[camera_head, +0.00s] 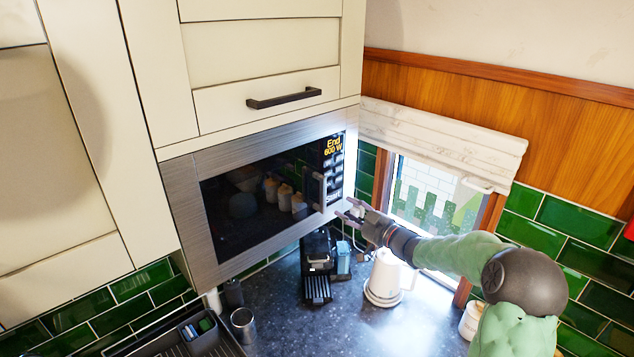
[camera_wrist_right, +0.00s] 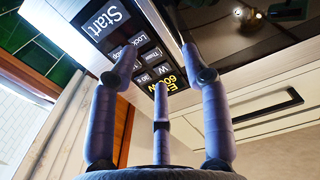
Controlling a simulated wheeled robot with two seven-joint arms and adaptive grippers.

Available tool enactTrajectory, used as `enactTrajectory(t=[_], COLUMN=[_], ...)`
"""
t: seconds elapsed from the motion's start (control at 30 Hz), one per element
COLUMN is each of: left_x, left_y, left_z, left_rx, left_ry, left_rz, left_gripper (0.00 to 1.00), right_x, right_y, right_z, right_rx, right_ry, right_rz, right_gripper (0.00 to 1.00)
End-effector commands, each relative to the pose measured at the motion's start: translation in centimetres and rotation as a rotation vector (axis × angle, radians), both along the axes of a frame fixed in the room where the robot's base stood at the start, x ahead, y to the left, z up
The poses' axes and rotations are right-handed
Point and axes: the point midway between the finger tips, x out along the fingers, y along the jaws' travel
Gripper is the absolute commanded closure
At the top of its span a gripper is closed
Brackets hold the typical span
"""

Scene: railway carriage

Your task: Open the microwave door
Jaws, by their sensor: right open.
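The microwave (camera_head: 205,230) is built in under the cream cabinets, with a brushed metal frame. Its dark glass door (camera_head: 245,215) looks shut, with a short upright handle (camera_head: 314,190) at its right side. The black control panel (camera_head: 333,165) right of the handle reads "End 600 W". My right gripper (camera_head: 347,209) is open and empty, just right of and below the handle, apart from it as far as I can tell. In the right wrist view its spread fingers (camera_wrist_right: 158,54) lie before the panel (camera_wrist_right: 112,25) and the dark door glass (camera_wrist_right: 250,28). My left gripper is not in view.
Below are a dark worktop (camera_head: 350,325), a black coffee machine (camera_head: 317,265), a white kettle (camera_head: 383,278) and a metal cup (camera_head: 243,325). A window (camera_head: 425,195) with a pale blind is at the right. A cabinet drawer handle (camera_head: 284,97) sits above the microwave.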

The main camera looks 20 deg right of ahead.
Motion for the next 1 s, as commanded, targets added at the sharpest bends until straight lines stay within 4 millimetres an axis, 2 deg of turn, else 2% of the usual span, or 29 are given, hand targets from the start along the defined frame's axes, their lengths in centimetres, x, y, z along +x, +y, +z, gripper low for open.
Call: enactTrajectory(t=[0.03, 0.17, 0.5, 0.7, 1.0], left_x=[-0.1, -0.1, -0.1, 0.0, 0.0], left_y=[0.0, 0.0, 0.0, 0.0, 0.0], left_z=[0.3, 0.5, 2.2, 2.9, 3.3], left_rx=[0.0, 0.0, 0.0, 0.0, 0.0], left_ry=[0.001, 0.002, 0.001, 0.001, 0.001], left_rz=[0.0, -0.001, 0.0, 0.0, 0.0], left_gripper=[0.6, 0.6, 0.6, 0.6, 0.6], right_x=[0.0, 0.9, 6.1, 8.6, 10.0], right_y=[-0.1, 0.2, 2.1, 2.9, 3.4], right_z=[0.7, 1.0, 1.0, 1.0, 0.8], right_rx=[-0.007, -0.011, -0.01, -0.011, -0.01], right_ry=[-0.007, -0.012, -0.011, -0.011, -0.01], right_rz=[0.005, 0.01, 0.01, 0.009, 0.007], right_gripper=[0.52, 0.52, 0.52, 0.52, 0.52])
